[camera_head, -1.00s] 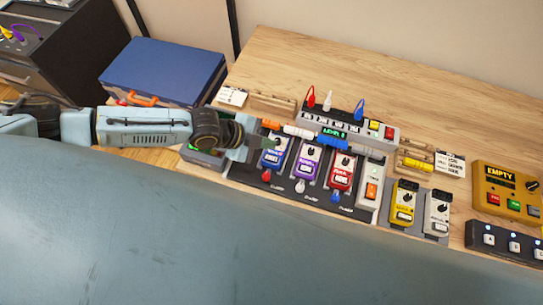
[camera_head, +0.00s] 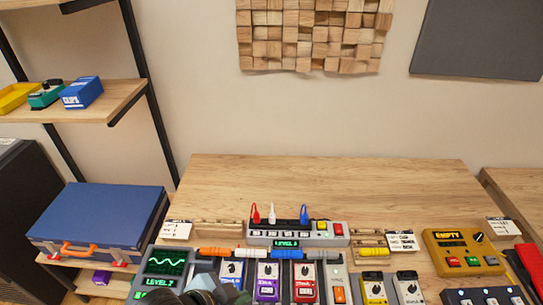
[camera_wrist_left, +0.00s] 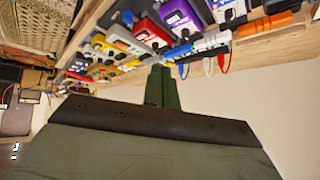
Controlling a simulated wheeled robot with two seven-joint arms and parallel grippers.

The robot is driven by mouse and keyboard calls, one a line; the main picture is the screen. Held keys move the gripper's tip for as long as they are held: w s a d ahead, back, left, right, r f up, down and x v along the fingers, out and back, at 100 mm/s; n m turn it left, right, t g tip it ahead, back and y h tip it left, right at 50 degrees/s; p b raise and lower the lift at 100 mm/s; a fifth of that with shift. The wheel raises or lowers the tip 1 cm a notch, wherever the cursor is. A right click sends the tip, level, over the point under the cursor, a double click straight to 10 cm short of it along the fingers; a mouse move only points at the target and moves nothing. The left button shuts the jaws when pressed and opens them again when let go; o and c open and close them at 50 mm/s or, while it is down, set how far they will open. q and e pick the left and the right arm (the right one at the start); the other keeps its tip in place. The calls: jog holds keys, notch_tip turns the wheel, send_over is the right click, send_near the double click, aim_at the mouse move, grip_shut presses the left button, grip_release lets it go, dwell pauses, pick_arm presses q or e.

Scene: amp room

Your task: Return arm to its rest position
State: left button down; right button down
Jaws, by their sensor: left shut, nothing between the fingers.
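My left gripper (camera_head: 215,291) shows at the bottom edge of the head view, in front of the row of pedals, and most of its arm is out of frame. In the left wrist view its fingers (camera_wrist_left: 161,85) are together and empty, pointing toward the pedalboard. The blue pedal (camera_head: 232,272) is partly hidden behind the gripper. The purple pedal (camera_head: 267,281) and red pedal (camera_head: 304,282) stand to its right. My right gripper is not in view.
A wooden table (camera_head: 330,190) holds a switch unit (camera_head: 290,233) with red, white and blue plugs, and a yellow EMPTY box (camera_head: 462,252). A blue case (camera_head: 100,215) lies on the left. A wall shelf (camera_head: 100,103) is above it. The table's back is clear.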

pick_arm(q)
jog(key=s+a+f+n+g+y, duration=0.2)
jog(key=s+a+n+y, duration=0.6)
jog(key=a, duration=0.8)
jog(key=s+f+g+h+b, duration=0.3)
jog(key=f+b, duration=0.5)
jog(key=f, duration=2.4)
jog(key=s+a+f+b, duration=0.2)
jog(key=s+f+b, duration=0.4)
jog(key=s+f, duration=1.1)
notch_tip(320, 180, down, 4)
jog(key=shift+a+r+y, duration=0.2)
jog(key=shift+a+y, duration=0.05)
jog(key=shift+y, duration=0.15)
